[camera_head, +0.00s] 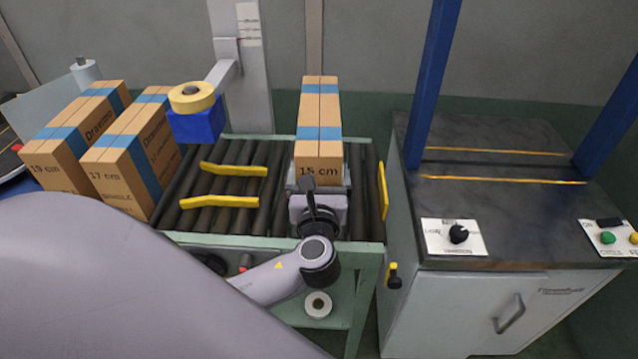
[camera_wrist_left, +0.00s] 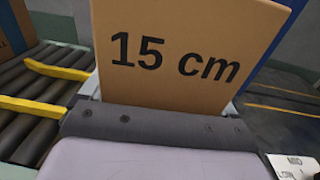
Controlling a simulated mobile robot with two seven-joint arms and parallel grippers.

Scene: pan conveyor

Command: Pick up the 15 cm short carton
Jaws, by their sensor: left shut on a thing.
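The 15 cm short carton (camera_head: 319,120) is brown with blue bands and stands at the right part of the roller conveyor (camera_head: 237,188). Its face marked "15 cm" (camera_wrist_left: 180,58) fills the upper middle of the left wrist view. My left gripper (camera_head: 318,190) is at the carton's near end and shut on it. The gripper body (camera_wrist_left: 150,130) shows just below the label in the wrist view; the fingertips are largely hidden. I cannot tell whether the carton still touches the rollers. My right gripper is not in view.
Two longer cartons, marked 19 cm (camera_head: 52,161) and 17 cm (camera_head: 108,176), stand at the left. Yellow guide rails (camera_head: 219,202) lie over the rollers. A dark-topped bench (camera_head: 495,220) with blue posts (camera_head: 432,80) stands at the right. A tape roll (camera_head: 192,97) sits on a blue block behind.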

